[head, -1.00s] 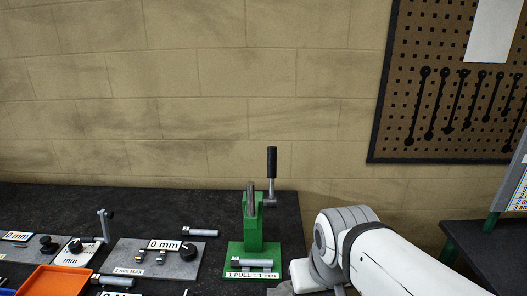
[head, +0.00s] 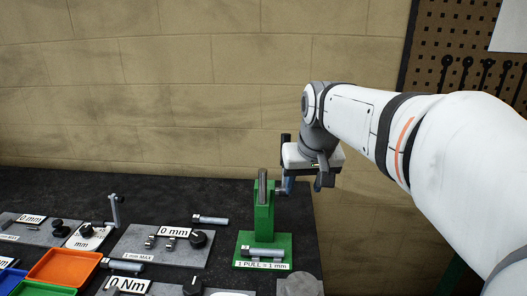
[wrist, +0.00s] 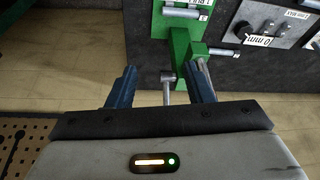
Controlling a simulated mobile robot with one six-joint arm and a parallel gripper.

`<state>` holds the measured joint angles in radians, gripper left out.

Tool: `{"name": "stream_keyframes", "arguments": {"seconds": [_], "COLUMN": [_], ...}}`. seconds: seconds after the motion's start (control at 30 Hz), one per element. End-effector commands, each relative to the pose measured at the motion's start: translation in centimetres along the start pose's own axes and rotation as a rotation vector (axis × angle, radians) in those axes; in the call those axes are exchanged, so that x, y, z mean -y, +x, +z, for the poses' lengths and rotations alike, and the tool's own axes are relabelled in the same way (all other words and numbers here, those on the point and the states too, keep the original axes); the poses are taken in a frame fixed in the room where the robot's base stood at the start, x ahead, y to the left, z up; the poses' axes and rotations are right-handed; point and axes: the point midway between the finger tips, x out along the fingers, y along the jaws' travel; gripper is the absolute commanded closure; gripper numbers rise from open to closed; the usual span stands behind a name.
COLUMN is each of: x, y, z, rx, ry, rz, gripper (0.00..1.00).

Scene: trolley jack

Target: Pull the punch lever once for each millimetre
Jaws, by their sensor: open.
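The green punch press (head: 263,222) stands on the dark bench, its base labelled "1 PULL = 1 mm". A silver cylinder (head: 262,253) lies on the base. My gripper points down just right of the press. In the wrist view, my gripper (wrist: 164,80) is open, and the lever's silver rod (wrist: 167,90) shows between its two blue fingers, apart from both. The green press (wrist: 188,55) lies just beyond the fingers.
Left of the press is a grey plate (head: 140,255) with a "0 mm" display (head: 173,232) and a black knob (head: 197,239). A loose silver pin (head: 211,220) lies behind it. Orange (head: 60,266) and green trays sit front left. A brick wall stands behind.

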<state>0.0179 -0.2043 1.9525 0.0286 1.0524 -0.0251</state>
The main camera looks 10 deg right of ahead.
Motion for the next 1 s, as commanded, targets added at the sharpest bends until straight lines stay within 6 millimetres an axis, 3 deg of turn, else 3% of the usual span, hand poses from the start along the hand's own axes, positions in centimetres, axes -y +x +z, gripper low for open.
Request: {"name": "stream_keyframes", "arguments": {"seconds": [0.03, 0.2, 0.4, 0.53, 0.7, 1.0], "x": [0.0, 0.0, -0.1, -0.2, -0.2, -0.1], "y": [0.4, 0.8, 1.7, 2.1, 2.8, 7.3], "z": [-2.4, -9.6, -15.5, -17.5, -18.4, -18.5], "rx": [-0.005, -0.023, -0.041, -0.048, -0.050, -0.048], "ry": [0.003, 0.009, 0.013, 0.014, 0.014, 0.015], "rz": [-0.003, -0.013, -0.022, -0.025, -0.027, -0.027], "gripper": [0.53, 0.53, 0.53, 0.53, 0.53, 0.53]}}
